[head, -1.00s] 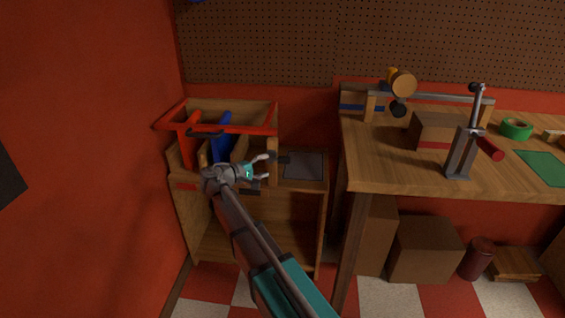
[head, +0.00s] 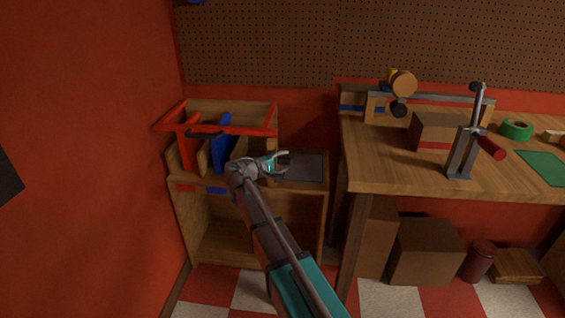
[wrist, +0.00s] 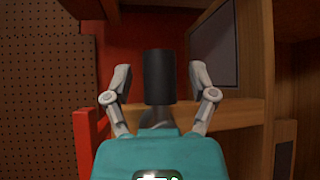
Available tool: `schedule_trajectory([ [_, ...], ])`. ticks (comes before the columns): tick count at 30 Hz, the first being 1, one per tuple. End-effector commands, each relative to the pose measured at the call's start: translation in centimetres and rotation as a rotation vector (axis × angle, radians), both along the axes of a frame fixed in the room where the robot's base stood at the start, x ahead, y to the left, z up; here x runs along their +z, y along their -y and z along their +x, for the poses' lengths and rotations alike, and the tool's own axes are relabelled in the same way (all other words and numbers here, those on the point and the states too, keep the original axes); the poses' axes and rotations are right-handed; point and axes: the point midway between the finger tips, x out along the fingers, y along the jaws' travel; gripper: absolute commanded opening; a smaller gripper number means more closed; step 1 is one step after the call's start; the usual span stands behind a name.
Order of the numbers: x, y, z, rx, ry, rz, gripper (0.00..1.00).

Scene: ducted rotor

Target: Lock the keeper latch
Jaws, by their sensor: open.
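A wooden rack (head: 207,243) stands at left against the red wall, with a red bar frame (head: 238,130) over its compartments. My gripper (head: 284,163) is at the rack's right side, just left of the dark grey panel. In the wrist view my gripper (wrist: 160,80) is open, one finger each side of a black cylindrical handle (wrist: 160,75), apparently the keeper latch's grip. Gaps show between the handle and both fingers. A grey metal piece shows below the handle. The latch's mount is hidden by my gripper, and I cannot tell its locked state.
A blue divider (head: 221,142) and a red divider (head: 188,145) stand inside the rack. The dark grey panel (head: 305,166) lies on the side shelf. A workbench (head: 400,180) with a metal lever stand (head: 463,150) is to the right. Boxes (head: 425,250) sit under it.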

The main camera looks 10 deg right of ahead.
Motion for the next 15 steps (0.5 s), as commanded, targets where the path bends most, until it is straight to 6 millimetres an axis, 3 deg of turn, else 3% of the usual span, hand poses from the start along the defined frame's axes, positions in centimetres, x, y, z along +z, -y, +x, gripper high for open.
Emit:
schedule_trajectory([
  [2,0.0,0.0,-0.01,0.0,0.0,0.0,0.66],
  [12,0.01,-0.02,-0.02,0.0,0.0,0.0,0.03],
  [15,-0.01,-0.01,-0.02,0.0,0.0,0.0,0.0],
])
